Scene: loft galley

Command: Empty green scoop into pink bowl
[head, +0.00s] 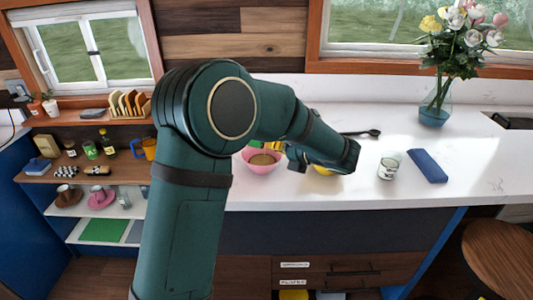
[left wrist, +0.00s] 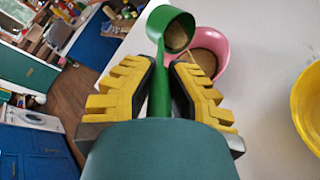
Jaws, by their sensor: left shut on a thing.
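My left gripper (left wrist: 162,68) is shut on the handle of the green scoop (left wrist: 172,20) in the left wrist view. The scoop's cup is out beyond the fingertips, overlapping the pink bowl (left wrist: 222,48) in that view. Brown material shows inside the cup. The pink bowl also holds brown material and stands on the white counter, and it shows in the head view (head: 262,168) just left of my gripper. In the head view my left arm hides the scoop. My right gripper is not in view.
A yellow bowl (left wrist: 308,105) stands to the right of the pink one, mostly behind my wrist in the head view. A glass jar (head: 388,167), a blue block (head: 427,166), a dark spoon (head: 362,133) and a flower vase (head: 434,112) stand further right on the counter (head: 480,175).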

